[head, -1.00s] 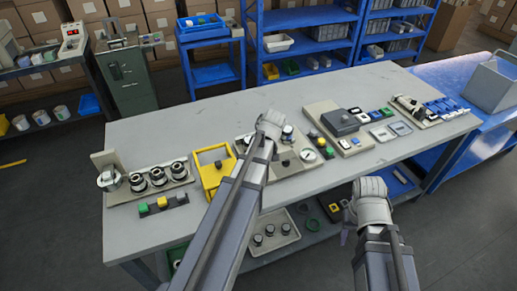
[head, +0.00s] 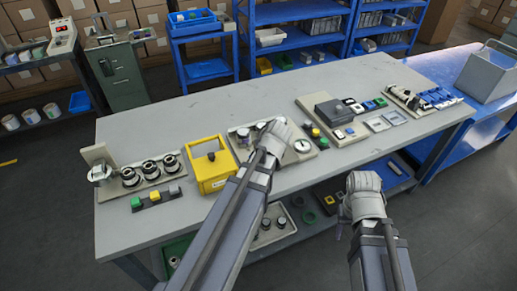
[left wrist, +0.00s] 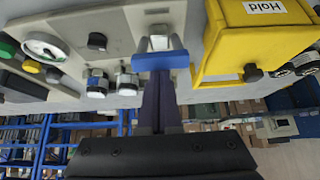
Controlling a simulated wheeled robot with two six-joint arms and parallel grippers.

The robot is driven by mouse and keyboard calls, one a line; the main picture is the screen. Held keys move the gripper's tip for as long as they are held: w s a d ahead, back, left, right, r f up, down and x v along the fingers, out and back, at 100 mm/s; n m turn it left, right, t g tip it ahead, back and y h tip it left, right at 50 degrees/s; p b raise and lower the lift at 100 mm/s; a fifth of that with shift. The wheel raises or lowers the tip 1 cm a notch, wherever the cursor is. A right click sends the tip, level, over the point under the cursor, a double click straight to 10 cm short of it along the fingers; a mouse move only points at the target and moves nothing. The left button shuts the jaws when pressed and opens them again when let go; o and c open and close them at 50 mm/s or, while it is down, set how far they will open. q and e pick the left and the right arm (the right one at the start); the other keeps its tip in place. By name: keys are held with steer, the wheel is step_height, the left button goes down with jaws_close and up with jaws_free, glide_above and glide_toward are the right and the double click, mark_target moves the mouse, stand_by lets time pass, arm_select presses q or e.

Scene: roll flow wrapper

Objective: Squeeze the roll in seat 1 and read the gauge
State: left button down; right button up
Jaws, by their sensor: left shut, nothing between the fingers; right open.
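The test plate (head: 283,158) stands on the bench right of the yellow box. Its round white gauge (head: 302,146) also shows in the left wrist view (left wrist: 43,46); its reading is too small to tell. Two silver-and-dark rolls (left wrist: 97,85) (left wrist: 128,82) sit along the plate edge in the left wrist view. My left gripper (head: 272,133) is over the plate. Its blue fingertips (left wrist: 160,60) are shut and empty in front of a pale upright part, partly hidden. Which place is seat 1 I cannot tell. My right gripper (head: 363,182) is open, empty, in front of the bench.
The yellow box (head: 210,170), labelled "Hold" in the left wrist view, stands close beside the plate. A rack of rolls (head: 150,172) and coloured buttons (head: 155,197) lie left. A dark-topped device (head: 334,112) stands right. The bench's back left is clear.

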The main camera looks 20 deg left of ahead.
arm_select(q)
steer(key=shift+s+d+f, duration=0.15)
steer(key=shift+s+d, duration=0.05)
step_height(320, 180, up, 3)
steer(key=w+a+p, duration=0.2)
steer(key=w+a, duration=0.1)
steer(key=s+d+r+p, duration=0.5)
steer(key=r+p, duration=0.1)
steer(key=shift+d+p, duration=0.3)
steer(key=shift+p, duration=0.05)
steer(key=shift+f, duration=0.1)
steer(key=shift+s, duration=0.1)
steer(key=s+d+f+m+g+h, duration=0.2)
steer(key=s+d+m, duration=0.4)
steer(key=d, duration=0.4)
steer(key=s+d+f+m+g+h, duration=0.2)
steer(key=s+d+m, duration=0.5)
steer(key=d, duration=0.3)
steer(key=shift+s+d+m+g, duration=0.2)
steer(key=shift+s+m+g, duration=0.1)
steer(key=shift+m+g, duration=0.1)
